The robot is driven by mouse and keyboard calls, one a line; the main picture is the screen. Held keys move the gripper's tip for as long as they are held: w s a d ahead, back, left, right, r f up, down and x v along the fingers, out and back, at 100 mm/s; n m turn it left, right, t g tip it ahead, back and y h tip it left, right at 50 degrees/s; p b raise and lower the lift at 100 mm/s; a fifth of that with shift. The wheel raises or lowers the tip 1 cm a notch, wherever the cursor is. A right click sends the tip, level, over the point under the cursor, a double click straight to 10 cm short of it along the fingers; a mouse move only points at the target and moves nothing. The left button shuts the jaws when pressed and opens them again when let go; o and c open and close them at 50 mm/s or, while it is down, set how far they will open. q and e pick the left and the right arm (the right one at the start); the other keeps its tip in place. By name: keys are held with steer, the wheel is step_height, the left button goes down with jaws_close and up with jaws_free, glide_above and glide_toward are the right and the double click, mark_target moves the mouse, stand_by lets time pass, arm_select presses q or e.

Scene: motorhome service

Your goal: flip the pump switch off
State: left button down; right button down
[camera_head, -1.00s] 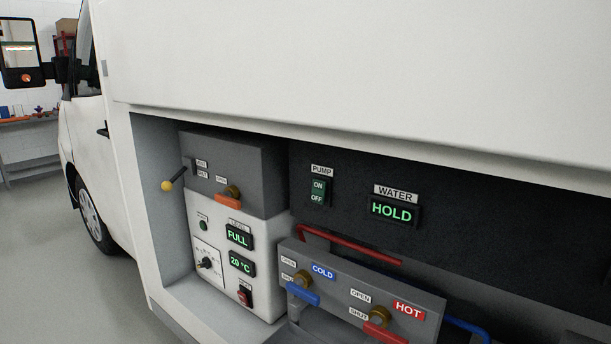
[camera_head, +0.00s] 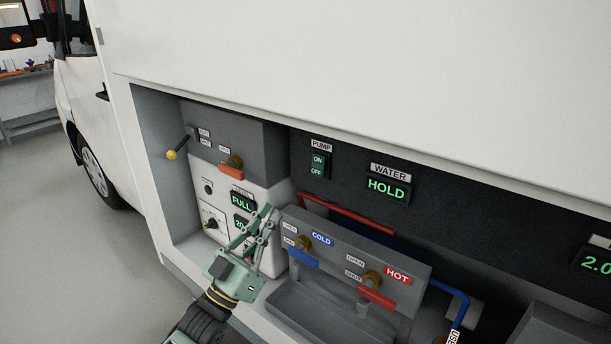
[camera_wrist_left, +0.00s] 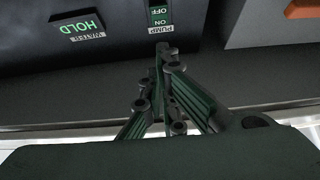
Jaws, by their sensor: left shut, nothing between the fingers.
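The pump switch (camera_head: 318,165) is a green rocker marked ON above and OFF below, under a PUMP label (camera_head: 321,145) on the dark back panel. It also shows upside down in the left wrist view (camera_wrist_left: 160,14), just beyond the fingertips. My left gripper (camera_head: 268,212) is shut and empty. In the head view it is below and left of the switch, in front of the white heater box. My right gripper is not in view.
A water display (camera_head: 388,190) reads HOLD. The white box has a FULL display (camera_head: 242,202). The grey valve block has a blue cold lever (camera_head: 304,258) and a red hot lever (camera_head: 377,293). A red pipe (camera_head: 345,213) runs behind it. The white body overhangs the bay.

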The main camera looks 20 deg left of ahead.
mark_target(318, 165)
arm_select(q)
steer(key=w+f+p+x, duration=0.1)
steer(key=f+p+x, duration=0.1)
steer(key=x, duration=1)
steer(key=shift+w+d+p, duration=0.35)
steer(key=shift+w+p, duration=0.1)
